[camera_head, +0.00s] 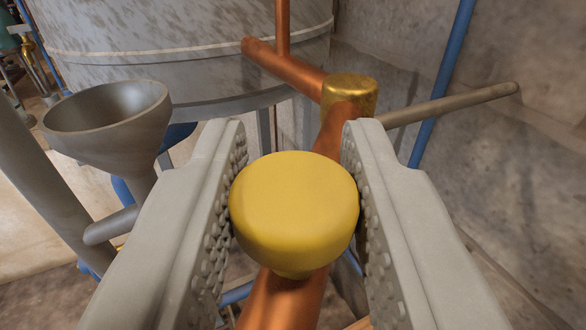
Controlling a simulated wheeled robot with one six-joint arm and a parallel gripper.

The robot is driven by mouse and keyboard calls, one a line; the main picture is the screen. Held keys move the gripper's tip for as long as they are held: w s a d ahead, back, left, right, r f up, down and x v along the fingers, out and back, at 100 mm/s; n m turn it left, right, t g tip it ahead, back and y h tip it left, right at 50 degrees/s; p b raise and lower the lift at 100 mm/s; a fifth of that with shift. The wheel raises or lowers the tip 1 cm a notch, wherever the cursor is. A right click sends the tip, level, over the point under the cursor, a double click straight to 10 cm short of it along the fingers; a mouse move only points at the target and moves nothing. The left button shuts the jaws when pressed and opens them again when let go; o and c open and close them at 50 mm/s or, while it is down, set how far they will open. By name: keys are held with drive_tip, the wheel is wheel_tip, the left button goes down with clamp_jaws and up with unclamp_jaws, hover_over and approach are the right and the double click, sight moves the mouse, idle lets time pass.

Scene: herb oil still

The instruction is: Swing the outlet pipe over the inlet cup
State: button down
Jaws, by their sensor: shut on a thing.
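My gripper (293,200) is in the lower middle with its two grey studded fingers on either side of a yellow knob (293,200); it is shut on the knob. The knob sits on top of a copper outlet pipe (285,297), which runs away from me between the fingers to a brass collar (349,94). Part of the pipe is hidden by the knob and the fingers. The grey inlet cup (110,120), funnel-shaped and open at the top, stands left of my gripper, apart from the pipe. The pipe's near end is below the picture edge.
A large grey tank (185,50) stands behind. Another copper pipe (282,68) joins the brass collar. A grey rod (450,104) sticks out to the right, in front of a blue pipe (442,80). A grey post (35,175) stands at the left. Stone wall is at right.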

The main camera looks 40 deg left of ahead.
drive_tip(key=w+d+n+g+y, duration=0.6)
drive_tip(key=n+g, duration=0.3)
drive_tip(key=g, duration=0.3)
drive_tip(key=shift+w+d, duration=0.5)
drive_tip(key=shift+w, duration=0.3)
drive_tip(key=shift+w+r+g, duration=0.2)
drive_tip(key=shift+r+g, duration=0.05)
drive_tip(key=shift+g, duration=0.15)
drive_tip(key=c, duration=1.2)
unclamp_jaws()
drive_tip(key=shift+w+d, duration=0.15)
drive_tip(key=shift+o, duration=0.4)
drive_tip(key=shift+d+f, duration=0.1)
drive_tip(key=shift+s+a+f, duration=0.15)
drive_tip(key=shift+s+a, duration=0.05)
drive_tip(key=shift+s, duration=0.1)
